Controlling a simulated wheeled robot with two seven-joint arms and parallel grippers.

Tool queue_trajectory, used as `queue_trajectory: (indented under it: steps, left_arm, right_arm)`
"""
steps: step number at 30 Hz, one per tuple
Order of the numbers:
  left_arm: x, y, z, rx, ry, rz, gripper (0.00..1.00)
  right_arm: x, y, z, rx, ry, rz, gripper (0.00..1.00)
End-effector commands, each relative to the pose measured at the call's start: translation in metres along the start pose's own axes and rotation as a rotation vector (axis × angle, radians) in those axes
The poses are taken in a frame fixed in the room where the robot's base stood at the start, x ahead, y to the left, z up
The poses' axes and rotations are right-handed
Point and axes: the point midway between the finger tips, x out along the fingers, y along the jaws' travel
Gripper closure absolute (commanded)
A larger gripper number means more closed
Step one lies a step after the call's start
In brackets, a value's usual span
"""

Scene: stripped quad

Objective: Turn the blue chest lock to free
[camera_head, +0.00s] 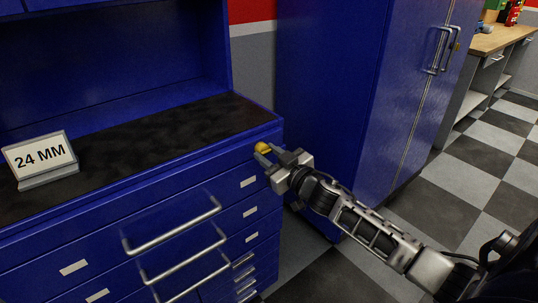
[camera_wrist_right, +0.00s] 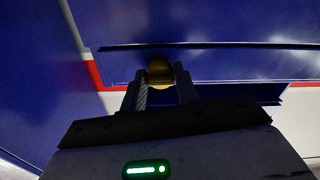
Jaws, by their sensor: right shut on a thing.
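The blue chest (camera_head: 110,215) stands at the left in the head view, with several drawers and long silver handles. Its lock (camera_head: 264,147) is a small yellow brass-coloured piece near the top right corner of the chest's front. My right gripper (camera_head: 268,156) reaches in from the right and is shut on the lock. In the right wrist view the lock (camera_wrist_right: 160,72) shows between the two fingertips of my right gripper (camera_wrist_right: 161,84). The fingers hide part of the lock, and I cannot tell which way it is turned. My left gripper is not in view.
A "24 MM" sign (camera_head: 40,158) stands on the chest's dark top (camera_head: 150,135). A tall blue cabinet (camera_head: 350,90) stands to the right, behind my right arm. A wooden workbench (camera_head: 500,38) is at the far right. The checkered floor (camera_head: 470,190) between is clear.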

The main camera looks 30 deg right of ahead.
Motion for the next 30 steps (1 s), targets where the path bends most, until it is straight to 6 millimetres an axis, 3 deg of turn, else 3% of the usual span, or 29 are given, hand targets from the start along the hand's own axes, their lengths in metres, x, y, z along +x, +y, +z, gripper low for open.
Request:
queue_trajectory:
  steps: [11, 30]
  left_arm:
    - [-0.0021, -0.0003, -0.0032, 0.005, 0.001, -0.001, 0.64]
    - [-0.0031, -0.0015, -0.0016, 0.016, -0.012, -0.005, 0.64]
  right_arm:
    - [0.0000, -0.0001, -0.0009, -0.149, 0.002, -0.002, 0.92]
    - [0.0000, 0.0016, -0.0012, -0.743, 0.002, -0.001, 0.92]
